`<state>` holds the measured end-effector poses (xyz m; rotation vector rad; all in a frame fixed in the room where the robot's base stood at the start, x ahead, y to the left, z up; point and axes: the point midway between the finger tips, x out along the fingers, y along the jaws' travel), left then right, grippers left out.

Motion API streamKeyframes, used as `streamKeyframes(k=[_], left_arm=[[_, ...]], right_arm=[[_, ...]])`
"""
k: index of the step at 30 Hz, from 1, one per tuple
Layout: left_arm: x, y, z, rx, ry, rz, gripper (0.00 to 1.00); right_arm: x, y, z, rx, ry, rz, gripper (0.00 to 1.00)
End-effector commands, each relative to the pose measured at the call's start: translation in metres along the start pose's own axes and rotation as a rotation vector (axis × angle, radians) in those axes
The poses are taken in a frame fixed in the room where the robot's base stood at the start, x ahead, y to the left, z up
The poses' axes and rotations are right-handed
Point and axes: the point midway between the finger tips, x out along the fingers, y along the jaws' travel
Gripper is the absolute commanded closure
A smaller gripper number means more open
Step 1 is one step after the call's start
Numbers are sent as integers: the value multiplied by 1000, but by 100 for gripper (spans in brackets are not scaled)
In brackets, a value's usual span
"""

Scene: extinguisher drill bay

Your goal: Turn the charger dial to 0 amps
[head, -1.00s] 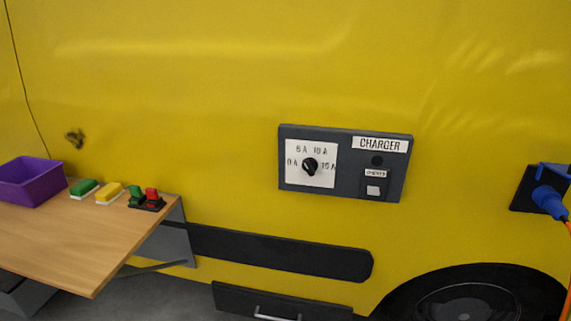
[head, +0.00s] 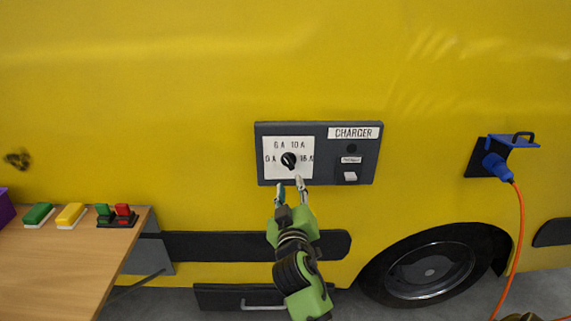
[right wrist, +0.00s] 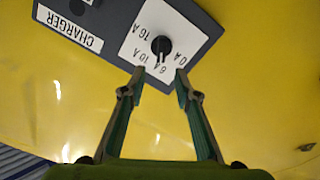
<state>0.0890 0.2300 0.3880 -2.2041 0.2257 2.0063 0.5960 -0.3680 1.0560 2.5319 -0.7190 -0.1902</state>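The charger dial is a black knob (head: 289,160) on a white square plate (head: 273,171) marked 0 A, 6 A, 10 A and 16 A. It also shows in the right wrist view (right wrist: 161,45), where its white mark seems to point toward 6 A. The plate is on the left of a dark charger panel (head: 318,150) on the yellow vehicle side. My right gripper (head: 290,184) is open and empty, just below the dial in the head view. In the right wrist view its fingertips (right wrist: 160,73) are apart, with the knob beyond them. My left gripper is out of view.
A white switch (head: 350,176) is on the panel's right side. A wooden shelf (head: 60,265) with green, yellow and red-green blocks is at left. A blue plug (head: 496,166) with an orange cable is at right. A wheel (head: 430,270) is at lower right.

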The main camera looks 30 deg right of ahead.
Motion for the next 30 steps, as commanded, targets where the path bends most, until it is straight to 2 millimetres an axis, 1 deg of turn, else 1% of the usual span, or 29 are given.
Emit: streamKeyframes(k=[1,3,9,12,15,18,21,29,30], left_arm=[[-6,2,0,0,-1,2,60],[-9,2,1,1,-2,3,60],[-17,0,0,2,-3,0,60],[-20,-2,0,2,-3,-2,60],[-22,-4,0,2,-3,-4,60],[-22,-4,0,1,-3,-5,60],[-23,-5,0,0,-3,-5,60],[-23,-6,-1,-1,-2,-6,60],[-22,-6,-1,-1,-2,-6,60]], right_arm=[[12,2,-4,-4,3,1,71],[27,2,-4,-3,2,0,71],[69,0,-2,-2,0,-1,71],[85,0,-2,-2,1,-2,71],[97,-1,-1,-1,0,-3,71],[104,-1,-1,0,1,-3,71],[108,-1,0,0,1,-3,71],[109,-1,0,0,1,-3,71],[109,-1,0,0,1,-3,76]])
